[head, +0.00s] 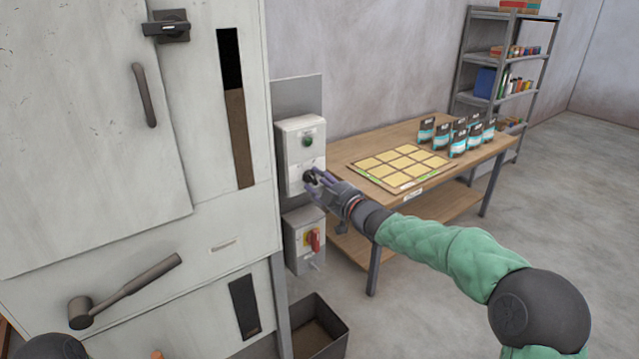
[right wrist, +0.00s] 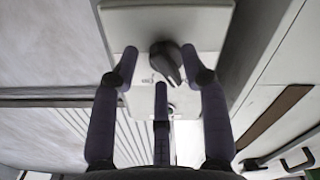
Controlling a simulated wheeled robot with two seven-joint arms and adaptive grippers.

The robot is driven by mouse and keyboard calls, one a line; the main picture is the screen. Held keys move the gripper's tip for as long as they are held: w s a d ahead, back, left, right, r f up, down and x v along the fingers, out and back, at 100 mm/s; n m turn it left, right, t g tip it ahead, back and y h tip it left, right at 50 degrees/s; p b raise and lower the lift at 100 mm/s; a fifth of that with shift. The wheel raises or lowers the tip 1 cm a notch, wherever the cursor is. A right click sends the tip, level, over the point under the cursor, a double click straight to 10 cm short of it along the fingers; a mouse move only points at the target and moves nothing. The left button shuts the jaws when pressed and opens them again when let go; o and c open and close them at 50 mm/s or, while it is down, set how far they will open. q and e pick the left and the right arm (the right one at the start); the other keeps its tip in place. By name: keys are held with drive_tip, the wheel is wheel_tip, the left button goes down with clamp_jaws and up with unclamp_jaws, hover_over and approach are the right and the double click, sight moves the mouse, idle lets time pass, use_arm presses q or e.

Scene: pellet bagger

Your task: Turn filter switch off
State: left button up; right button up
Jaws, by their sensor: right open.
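The switch is a black rotary knob (head: 308,176) on the lower part of a pale control box (head: 291,150), below a green round button or lamp (head: 307,141). My right gripper (head: 314,182) is at the knob, its fingers pointing at the box front. In the right wrist view the knob (right wrist: 167,62) sits between the spread fingers of the open right gripper (right wrist: 160,66), its pointer tilted. Contact with the knob cannot be told. Any label is too small to read. My left gripper is not in view.
A lower box (head: 300,243) with a red and yellow switch (head: 313,240) hangs below. A wooden table (head: 370,150) with bags and a grid mat is at right. A dark bin (head: 318,325) is on the floor.

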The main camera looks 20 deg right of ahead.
drive_tip(key=shift+s, duration=0.1)
drive_tip(key=v, duration=1.1)
drive_tip(key=shift+s+d, duration=0.15)
drive_tip(key=shift+s, duration=0.25)
drive_tip(key=s+a+f+m+g+h, duration=0.1)
drive_tip(key=a+f+m+g, duration=0.15)
drive_tip(key=f, duration=0.85)
drive_tip(key=s+a+f+m+g, duration=0.2)
drive_tip(key=f+m, duration=0.1)
drive_tip(key=f, duration=0.8)
drive_tip(key=s+a+f+m+g+h, duration=0.1)
drive_tip(key=a+f+m+g, duration=0.15)
drive_tip(key=f, duration=0.95)
drive_tip(key=s+a+f+m+g, duration=0.1)
drive_tip(key=s+a+f+g, duration=0.1)
drive_tip(key=s+f, duration=0.5)
drive_tip(key=s+a+f+m+g, duration=0.2)
drive_tip(key=s+f, duration=0.5)
drive_tip(key=s, duration=0.4)
drive_tip(key=s+a+f+m+g, duration=0.1)
drive_tip(key=s+a+f+g, duration=0.3)
drive_tip(key=s+f, duration=0.3)
drive_tip(key=shift+s+a+f+m+g, duration=0.2)
drive_tip(key=shift+s+m+g, duration=0.1)
drive_tip(key=shift+s+g, duration=0.65)
